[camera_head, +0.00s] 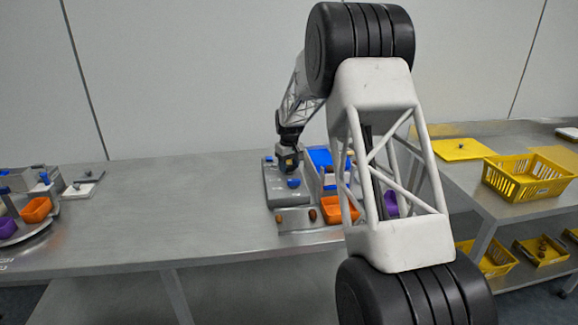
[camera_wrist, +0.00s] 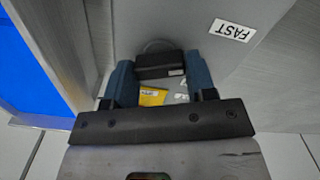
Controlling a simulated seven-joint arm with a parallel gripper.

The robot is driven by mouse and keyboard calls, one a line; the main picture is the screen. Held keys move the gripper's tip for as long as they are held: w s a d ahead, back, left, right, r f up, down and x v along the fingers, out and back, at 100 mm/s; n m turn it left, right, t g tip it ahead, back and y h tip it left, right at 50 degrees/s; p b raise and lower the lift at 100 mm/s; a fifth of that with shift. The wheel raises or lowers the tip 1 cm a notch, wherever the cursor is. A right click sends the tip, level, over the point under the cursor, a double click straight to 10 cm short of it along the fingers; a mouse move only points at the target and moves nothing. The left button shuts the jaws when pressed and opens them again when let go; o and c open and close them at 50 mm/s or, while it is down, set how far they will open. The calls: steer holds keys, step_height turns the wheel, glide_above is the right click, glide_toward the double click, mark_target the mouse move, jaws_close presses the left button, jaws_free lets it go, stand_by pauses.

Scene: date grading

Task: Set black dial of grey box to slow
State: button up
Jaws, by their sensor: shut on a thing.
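The grey box (camera_head: 279,198) stands on the metal table, and its grey top face (camera_wrist: 190,35) fills the middle of the wrist view. The black dial (camera_wrist: 160,66) sits between the two blue fingers of my gripper (camera_wrist: 162,78), which is shut on it. In the head view my gripper (camera_head: 288,165) is down at the back of the grey box and hides the dial. A white label reading FAST (camera_wrist: 232,30) lies to the upper right of the dial. A yellow label (camera_wrist: 152,97) and small white marks lie below it, unreadable. Any slow label cannot be made out.
A blue knob (camera_head: 293,183) is on the grey box in front of my gripper. To the right are a blue panel (camera_head: 320,158), an orange bin (camera_head: 336,211) and a purple bin (camera_head: 391,204). A yellow crate (camera_head: 528,180) is farther right.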

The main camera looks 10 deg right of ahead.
mark_target(290, 166)
steer(key=m, duration=1.1)
steer(key=shift+m, duration=0.4)
steer(key=o, duration=0.9)
steer(key=shift+d, duration=0.1)
steer(key=shift+o, duration=0.2)
steer(key=shift+r, duration=0.15)
steer(key=shift+r, duration=3.75)
